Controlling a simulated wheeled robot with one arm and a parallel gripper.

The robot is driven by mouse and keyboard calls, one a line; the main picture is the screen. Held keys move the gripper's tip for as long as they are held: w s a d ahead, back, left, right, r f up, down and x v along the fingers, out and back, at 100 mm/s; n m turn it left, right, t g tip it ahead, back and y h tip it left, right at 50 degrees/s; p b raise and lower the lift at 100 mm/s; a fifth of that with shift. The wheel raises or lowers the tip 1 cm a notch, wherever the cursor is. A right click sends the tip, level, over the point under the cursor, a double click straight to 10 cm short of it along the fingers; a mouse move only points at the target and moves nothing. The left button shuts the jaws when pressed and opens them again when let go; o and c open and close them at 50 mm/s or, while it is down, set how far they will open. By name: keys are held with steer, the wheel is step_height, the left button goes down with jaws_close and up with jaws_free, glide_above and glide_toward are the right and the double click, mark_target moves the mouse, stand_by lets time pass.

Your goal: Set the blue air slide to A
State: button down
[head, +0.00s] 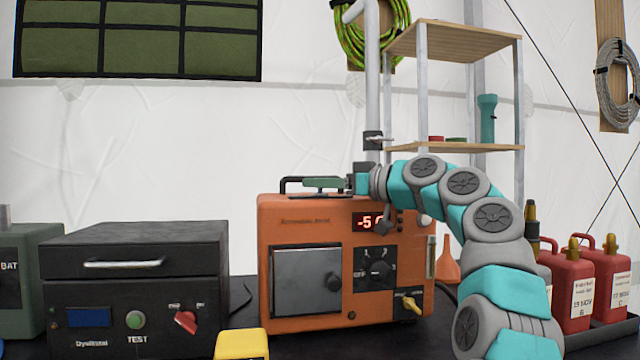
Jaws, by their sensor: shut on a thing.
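My arm reaches in from the lower right, bends over and comes down to the left. My gripper (336,184) is above the unit's top, near its black carry handle (296,181) and beside the grey pipe. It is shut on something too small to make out. I cannot pick out a blue air slide or an A mark; the arm covers part of the unit's right side.
A black box (135,252) with a red knob stands left, a yellow object (241,345) in front. A vertical pipe (372,80) rises behind the unit. A shelf (455,40), orange funnel (446,262) and red cans (610,285) are right. Air above the black box is clear.

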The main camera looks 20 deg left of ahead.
mark_target(329, 200)
steer(key=s+a+b, duration=0.1)
steer(key=s+a, duration=0.1)
steer(key=a, duration=0.1)
steer(key=shift+s+a+f+b, duration=0.1)
steer(key=shift+s+a+b, duration=0.05)
steer(key=shift+a+b, duration=0.2)
steer(key=shift+s+a, duration=0.15)
steer(key=shift+a, duration=0.05)
steer(key=c, duration=0.7)
jaws_free()
steer(key=shift+a, duration=0.1)
steer(key=shift+b+v, duration=1.45)
steer(key=shift+v, duration=2.45)
steer(key=shift+s, duration=0.1)
